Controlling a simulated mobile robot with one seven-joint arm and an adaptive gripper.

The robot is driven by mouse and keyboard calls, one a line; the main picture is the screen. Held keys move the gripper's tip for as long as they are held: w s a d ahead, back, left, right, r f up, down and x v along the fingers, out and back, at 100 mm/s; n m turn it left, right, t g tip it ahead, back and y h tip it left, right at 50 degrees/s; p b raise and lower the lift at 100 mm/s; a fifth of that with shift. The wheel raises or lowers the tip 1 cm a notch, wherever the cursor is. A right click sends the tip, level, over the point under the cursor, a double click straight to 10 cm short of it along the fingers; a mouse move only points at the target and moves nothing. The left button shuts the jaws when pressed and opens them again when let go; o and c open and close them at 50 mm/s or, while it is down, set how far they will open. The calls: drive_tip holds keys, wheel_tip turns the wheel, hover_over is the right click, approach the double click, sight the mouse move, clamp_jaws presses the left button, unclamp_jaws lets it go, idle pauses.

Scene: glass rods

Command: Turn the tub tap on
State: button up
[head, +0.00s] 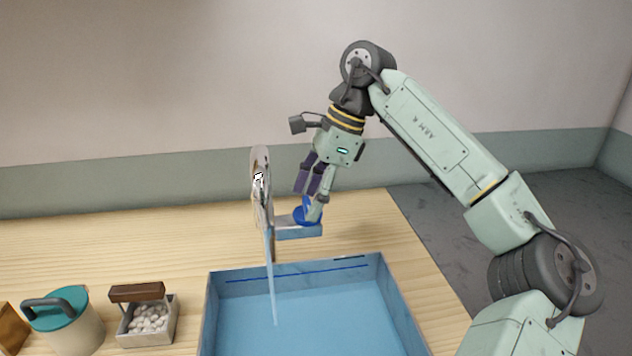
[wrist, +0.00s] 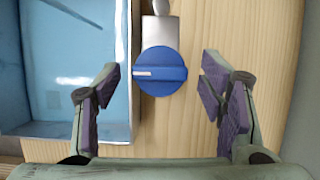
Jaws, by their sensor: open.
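The tub tap has a round blue knob (head: 303,217) on a pale bracket beside a shiny upright spout (head: 261,190). A thin pale stream (head: 271,280) runs from the spout down into the blue tub (head: 393,300). In the wrist view, the blue knob (wrist: 160,62) has a white mark pointing left. My gripper (head: 313,196) is above the knob, pointing down. In the wrist view, my gripper (wrist: 160,85) is open, with purple-padded fingers on either side of the knob and a visible gap to each. In the head view, a finger partly hides the knob.
A teal-lidded pot (head: 72,322) and a small box of pale pebbles (head: 150,318) with a brown block (head: 137,292) stand left of the tub. The wooden table (head: 140,245) is bare behind them. A wall stands at the back.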

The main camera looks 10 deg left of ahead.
drive_tip(key=v, duration=1.2)
drive_tip(key=shift+f, duration=0.1)
